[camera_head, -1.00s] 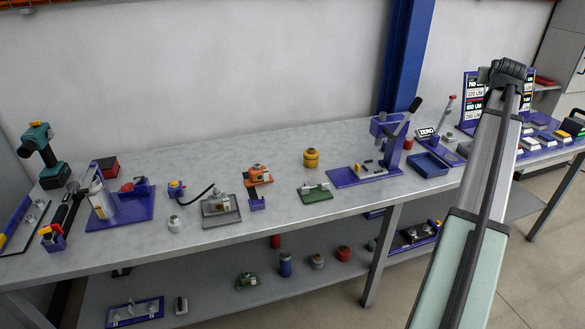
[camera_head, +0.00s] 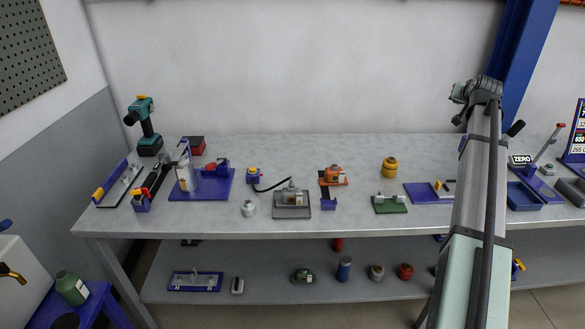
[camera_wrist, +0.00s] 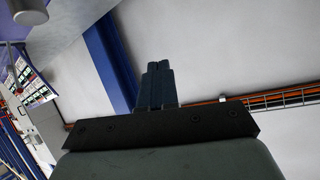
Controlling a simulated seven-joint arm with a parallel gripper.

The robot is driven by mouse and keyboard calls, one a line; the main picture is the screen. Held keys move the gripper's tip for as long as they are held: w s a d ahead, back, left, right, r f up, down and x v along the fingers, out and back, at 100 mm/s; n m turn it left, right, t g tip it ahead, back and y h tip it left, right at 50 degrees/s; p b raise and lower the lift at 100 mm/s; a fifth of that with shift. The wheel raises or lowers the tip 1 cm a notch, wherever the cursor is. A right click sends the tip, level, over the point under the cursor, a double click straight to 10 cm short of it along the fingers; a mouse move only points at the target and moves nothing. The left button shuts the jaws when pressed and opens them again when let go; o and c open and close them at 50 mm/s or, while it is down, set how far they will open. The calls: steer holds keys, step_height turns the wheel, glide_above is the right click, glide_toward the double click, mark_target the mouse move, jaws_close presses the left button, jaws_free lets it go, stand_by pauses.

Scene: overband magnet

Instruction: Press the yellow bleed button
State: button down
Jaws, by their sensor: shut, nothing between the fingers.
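A small blue fitting with a yellow top (camera_head: 253,171) stands on the bench, left of centre in the head view. A black hose runs from it to a grey plate with a block (camera_head: 291,204). This yellow top may be the bleed button, but no label is readable. A yellow round canister (camera_head: 390,167) stands further right on the bench. My gripper (camera_wrist: 158,85) shows in the wrist view with its dark fingers together and nothing between them. It points toward the wall and a blue post, far from the bench things. The fingers are not clear in the head view.
The grey bench (camera_head: 330,150) has a clear back strip. An orange device (camera_head: 334,175), a green plate (camera_head: 389,204) and a blue plate with a bottle (camera_head: 214,185) stand on it. A drill (camera_head: 146,125) is at the left. My arm hides part of the bench's right side.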

steer(key=w+a+f+n+y, duration=0.1)
steer(key=w+a+f, duration=0.15)
steer(key=a, duration=0.55)
steer(key=w+a+f+y, duration=0.2)
steer(key=w+a, duration=0.2)
steer(key=a, duration=0.4)
steer(key=n+g+y, duration=0.3)
steer(key=g+y, duration=0.2)
steer(key=y, duration=0.1)
glide_above(254, 170)
step_height(254, 170, down, 12)
steer(key=shift+w, duration=0.15)
steer(key=shift+f, duration=0.15)
steer(key=shift+f, duration=4.25)
steer(key=shift+f, duration=0.15)
steer(key=shift+f, duration=0.3)
